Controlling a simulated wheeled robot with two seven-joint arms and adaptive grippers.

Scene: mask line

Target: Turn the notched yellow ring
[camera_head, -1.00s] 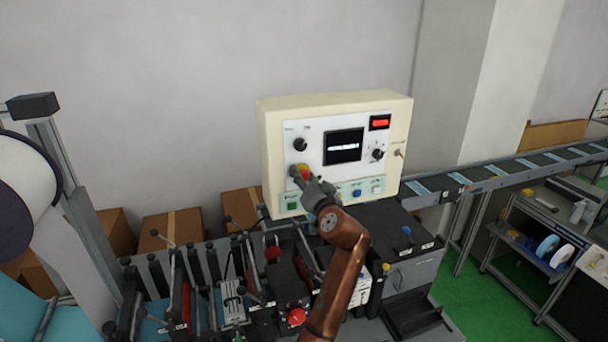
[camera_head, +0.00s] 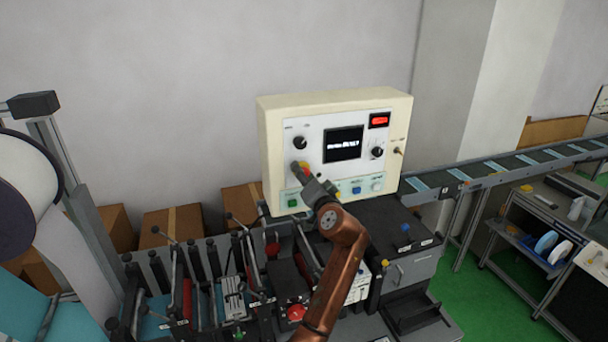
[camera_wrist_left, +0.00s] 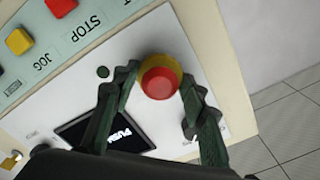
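The yellow ring (camera_head: 304,167) surrounds a red button on the left side of the cream control box. In the left wrist view the yellow ring (camera_wrist_left: 173,63) shows round the red button (camera_wrist_left: 160,83); I cannot make out its notches. My left gripper (camera_head: 318,184) is just in front of and below the ring. In the left wrist view my left gripper (camera_wrist_left: 162,88) has its fingers apart, one on each side of the ring, with nothing held. The left finger looks close to the ring; I cannot tell if it touches. My right gripper is not in view.
The control box (camera_head: 266,150) carries a lit screen (camera_head: 343,145), black knobs (camera_head: 299,143) and a lower row of coloured buttons (camera_head: 357,189). Levers and machine parts (camera_head: 235,290) crowd below. A conveyor (camera_head: 500,170) runs right. Bare wall lies above.

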